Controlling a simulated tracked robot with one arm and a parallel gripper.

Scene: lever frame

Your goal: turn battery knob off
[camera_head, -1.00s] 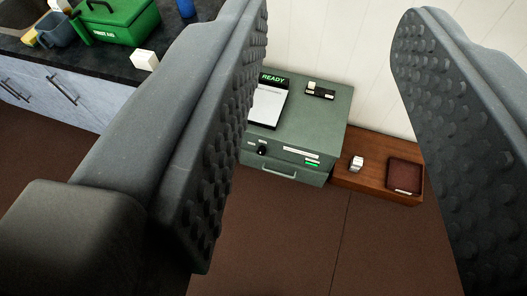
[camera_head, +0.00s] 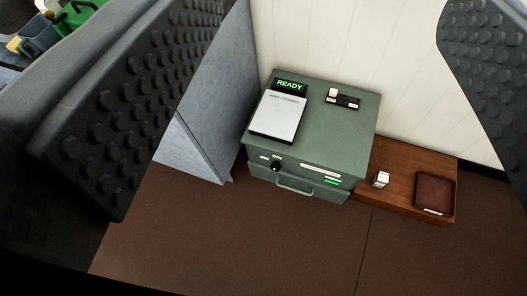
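A green metal box (camera_head: 325,129) stands on the floor against the white wall. A small black round knob (camera_head: 276,166) sits at the left of its front face, above a handle (camera_head: 295,187). A green light (camera_head: 332,181) shows at the right of that face. On top, a small screen reads READY (camera_head: 289,85). My gripper (camera_head: 340,110) is wide open and empty, its two dark studded fingers at the left and right picture edges. The box lies beyond and between the fingers, apart from them. I cannot tell the knob's setting.
A low wooden platform (camera_head: 405,190) right of the box holds a small white item (camera_head: 381,179) and a dark red tray (camera_head: 434,193). A grey-blue cabinet side (camera_head: 210,120) stands close left of the box. The brown floor (camera_head: 230,230) in front is clear.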

